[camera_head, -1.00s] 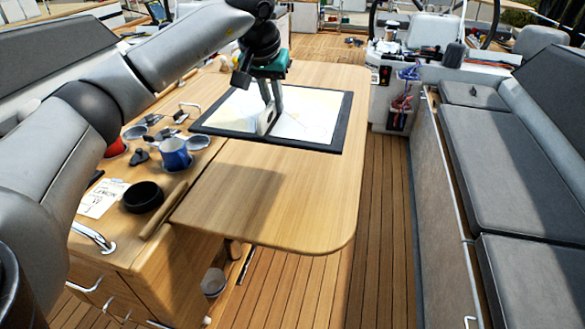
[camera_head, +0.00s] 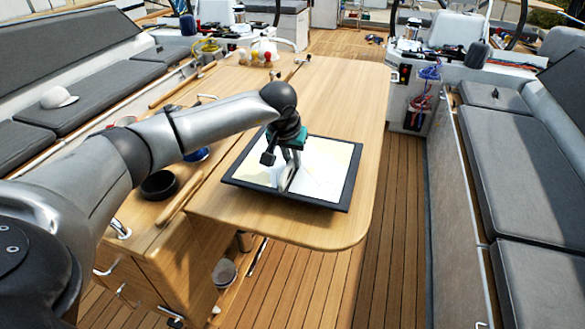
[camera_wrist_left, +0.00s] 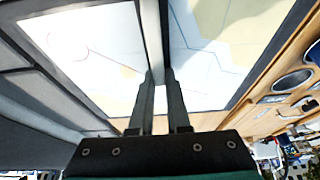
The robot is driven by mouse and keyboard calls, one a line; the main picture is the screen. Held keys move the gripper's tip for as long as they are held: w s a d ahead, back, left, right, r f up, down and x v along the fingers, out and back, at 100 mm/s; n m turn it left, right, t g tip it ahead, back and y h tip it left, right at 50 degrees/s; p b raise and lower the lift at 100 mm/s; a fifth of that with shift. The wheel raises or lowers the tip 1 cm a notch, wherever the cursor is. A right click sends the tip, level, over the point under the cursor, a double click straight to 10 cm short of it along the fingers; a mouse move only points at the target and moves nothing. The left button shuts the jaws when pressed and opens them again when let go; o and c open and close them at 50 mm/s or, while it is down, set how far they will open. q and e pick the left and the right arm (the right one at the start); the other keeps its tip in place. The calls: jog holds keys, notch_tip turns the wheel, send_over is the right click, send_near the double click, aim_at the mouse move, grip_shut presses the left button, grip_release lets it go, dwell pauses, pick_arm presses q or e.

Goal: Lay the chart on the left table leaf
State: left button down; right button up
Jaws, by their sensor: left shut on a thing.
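The chart (camera_head: 327,168) is a pale, flat sheet in a black frame. It is over the near half of the wooden table leaf (camera_head: 335,88), level or nearly so, and I cannot tell whether it touches the wood. My left gripper (camera_head: 287,186) comes down on the chart's middle. In the left wrist view the fingers (camera_wrist_left: 158,88) are shut on a grey strip running across the chart (camera_wrist_left: 85,45). The fingers and arm hide part of the sheet. My right gripper is not in view.
Left of the leaf, the table's centre box holds a black bowl (camera_head: 159,185) and a blue cup (camera_head: 197,154), partly behind my arm. A white cap (camera_head: 58,97) lies on the left bench. The leaf's far half is clear. The grey bench (camera_head: 515,160) is at right.

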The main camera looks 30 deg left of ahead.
aim_at(293, 171)
pick_arm(q)
notch_tip(293, 171, down, 3)
jog(key=shift+f, duration=0.1)
jog(key=shift+f+b, duration=0.45)
jog(key=shift+b, duration=0.1)
jog(key=c, duration=0.9)
grip_release()
jog(key=shift+r, duration=0.1)
jog(key=shift+r+p, duration=0.65)
jog(key=shift+p, duration=0.1)
jog(key=v, duration=1.1)
jog(key=shift+s+d+r, duration=0.1)
jog(key=shift+s+r, duration=0.1)
jog(key=shift+r, duration=0.05)
